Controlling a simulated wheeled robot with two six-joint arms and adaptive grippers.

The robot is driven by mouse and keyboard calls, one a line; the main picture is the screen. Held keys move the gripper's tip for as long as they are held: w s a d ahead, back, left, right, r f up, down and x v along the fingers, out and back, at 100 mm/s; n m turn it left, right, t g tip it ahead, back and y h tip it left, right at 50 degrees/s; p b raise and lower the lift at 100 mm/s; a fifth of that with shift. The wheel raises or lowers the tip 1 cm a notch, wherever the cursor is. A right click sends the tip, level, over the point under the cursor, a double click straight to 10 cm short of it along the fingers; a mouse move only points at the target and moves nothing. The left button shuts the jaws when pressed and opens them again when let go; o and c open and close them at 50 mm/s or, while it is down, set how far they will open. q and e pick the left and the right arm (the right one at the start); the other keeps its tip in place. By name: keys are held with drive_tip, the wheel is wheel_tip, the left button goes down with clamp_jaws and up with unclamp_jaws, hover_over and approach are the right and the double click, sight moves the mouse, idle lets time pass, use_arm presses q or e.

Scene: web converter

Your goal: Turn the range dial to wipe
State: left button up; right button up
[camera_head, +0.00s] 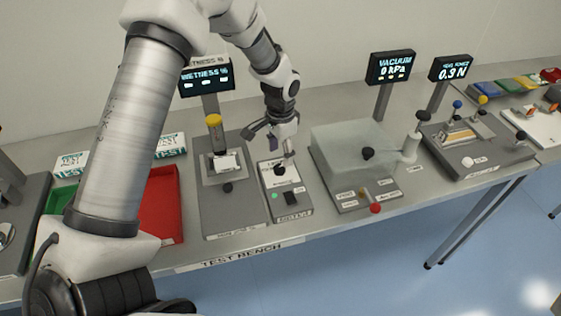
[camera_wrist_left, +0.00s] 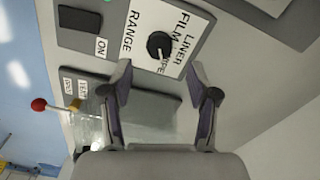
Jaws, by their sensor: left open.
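The range dial (camera_wrist_left: 160,46) is a round black knob with a light pointer mark on a white plate (camera_wrist_left: 190,22). The plate reads RANGE, FILM, LINER and a partly hidden word ending in "IPE". The pointer lies on the side toward that word. In the head view the dial (camera_head: 279,169) sits on a small grey box on the bench. My left gripper (camera_head: 270,143) is above it, pointing down. In the wrist view the left gripper (camera_wrist_left: 168,80) is open, its fingertips apart near the dial, with nothing between them. My right gripper is not seen.
A black ON switch (camera_wrist_left: 80,19) sits on the same box. To the right stands a clear-covered vacuum unit (camera_head: 350,150) with a red-knobbed lever (camera_head: 375,208). To the left is a fixture with a yellow-topped post (camera_head: 214,121). A red tray (camera_head: 162,205) lies further left.

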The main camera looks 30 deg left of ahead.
sight(281, 167)
use_arm(q)
wheel_tip(281, 167, up, 7)
idle(0.6)
